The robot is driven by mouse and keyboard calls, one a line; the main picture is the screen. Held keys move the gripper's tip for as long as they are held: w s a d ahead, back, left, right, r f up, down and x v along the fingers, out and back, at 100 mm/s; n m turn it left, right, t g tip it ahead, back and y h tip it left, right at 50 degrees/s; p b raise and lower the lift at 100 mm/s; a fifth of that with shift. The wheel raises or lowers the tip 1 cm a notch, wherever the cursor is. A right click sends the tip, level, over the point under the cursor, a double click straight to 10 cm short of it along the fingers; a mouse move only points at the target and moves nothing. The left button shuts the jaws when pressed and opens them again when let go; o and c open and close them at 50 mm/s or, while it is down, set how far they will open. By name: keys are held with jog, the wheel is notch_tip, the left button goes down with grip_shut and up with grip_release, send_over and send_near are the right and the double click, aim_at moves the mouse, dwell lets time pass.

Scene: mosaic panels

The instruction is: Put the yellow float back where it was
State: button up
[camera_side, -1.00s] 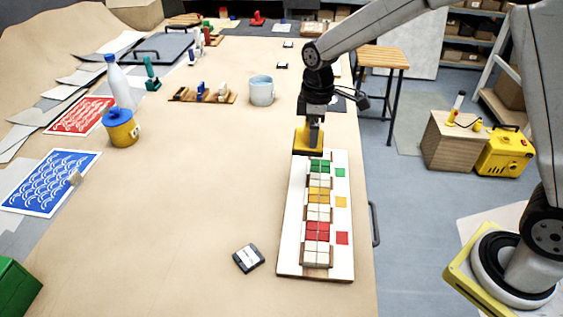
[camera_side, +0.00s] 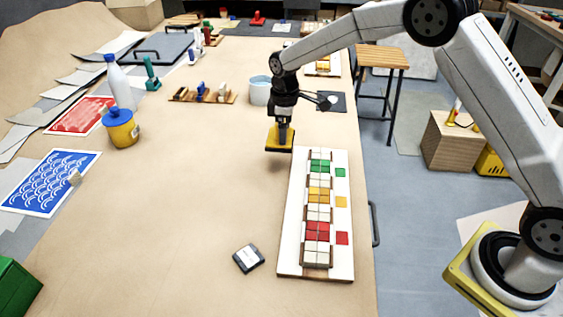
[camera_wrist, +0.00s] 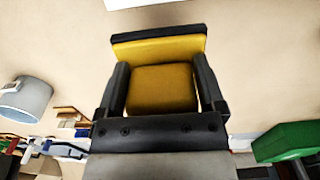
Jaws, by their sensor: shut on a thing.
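The yellow float (camera_side: 279,138) is a yellow block with a dark edge along its base. My gripper (camera_side: 283,128) is shut on it and holds it over the bench, just left of the far end of the mosaic panel. In the wrist view the float (camera_wrist: 160,48) fills the space between the two dark fingers of my gripper (camera_wrist: 163,90). I cannot tell how high the float is above the bench. The white mosaic panel (camera_side: 287,255) carries rows of white, green, yellow and red tiles.
The middle of the bench is clear.

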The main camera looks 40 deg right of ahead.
aim_at(275, 135)
jog(key=shift+w+a+f, duration=0.15)
jog(key=shift+w+f, duration=1.65)
jog(key=shift+f, duration=0.3)
jog(key=shift+w+f, duration=0.2)
jog(key=shift+f, duration=1.6)
jog(key=shift+f, duration=0.15)
jog(key=o, duration=0.8)
notch_tip(275, 135, up, 12)
jog(key=shift+r, duration=0.15)
